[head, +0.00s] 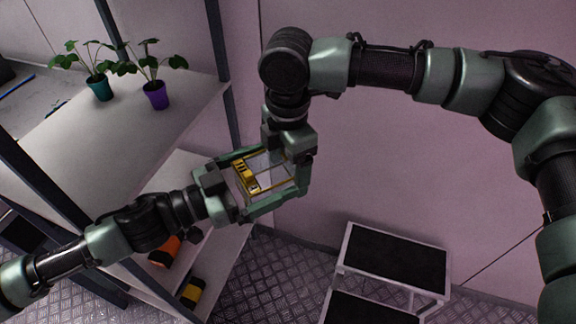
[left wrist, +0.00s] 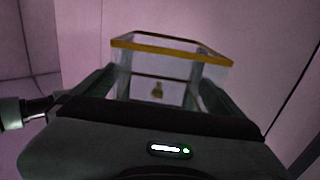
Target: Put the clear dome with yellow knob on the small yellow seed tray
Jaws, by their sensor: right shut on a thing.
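The clear dome (head: 270,168) with yellow edging is held up in the air between my two grippers in the head view. My right gripper (head: 292,172) reaches down from above and is shut on the dome. My left gripper (head: 262,182) comes from the left, with its fingers spread on either side of the dome. A small yellow tray-like thing with a dark top (head: 193,292) lies on the low shelf.
A grey shelf rack (head: 130,140) stands at left, with a teal pot (head: 100,88) and a purple pot (head: 156,95) holding plants. An orange, dark-topped thing (head: 165,250) lies lower down. A white-framed cart (head: 347,262) with black surfaces stands at lower right.

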